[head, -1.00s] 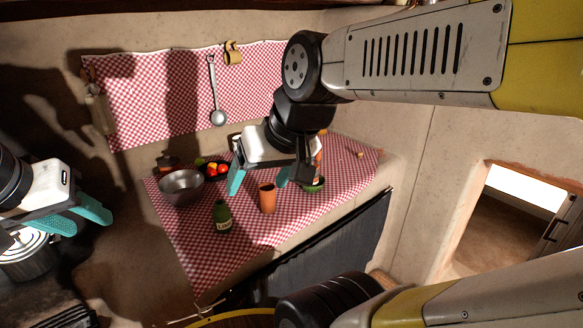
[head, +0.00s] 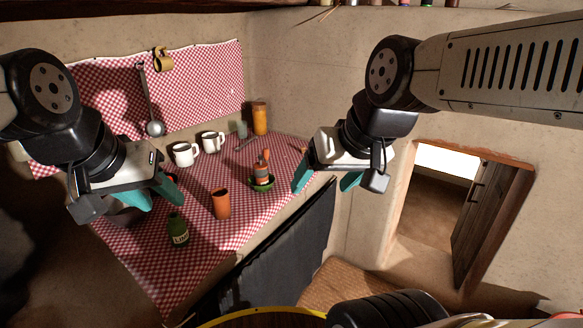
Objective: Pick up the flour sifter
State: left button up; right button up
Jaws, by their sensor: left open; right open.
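I cannot make out a flour sifter for certain in the head view. My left gripper (head: 128,203) is open over the left part of the checked tablecloth and hides what lies behind it. A dark rounded thing, perhaps the metal bowl (head: 122,219), shows partly below its fingers. My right gripper (head: 326,185) is open and empty, in front of the right end of the tablecloth. A small grey and orange upright thing (head: 262,172) stands in a green dish (head: 262,186), left of the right gripper and apart from it.
The red checked tablecloth (head: 215,262) holds an orange cup (head: 221,204), a green labelled bottle (head: 178,231), two white mugs (head: 185,155) and an orange jar (head: 260,118). A ladle (head: 154,127) and a yellow mug (head: 163,61) hang on the wall. A doorway (head: 430,205) is at right.

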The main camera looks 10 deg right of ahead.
aim_at(261, 172)
jog(key=z, duration=0.15)
jog(key=i+l+u, duration=0.9)
jog(key=l, duration=0.2)
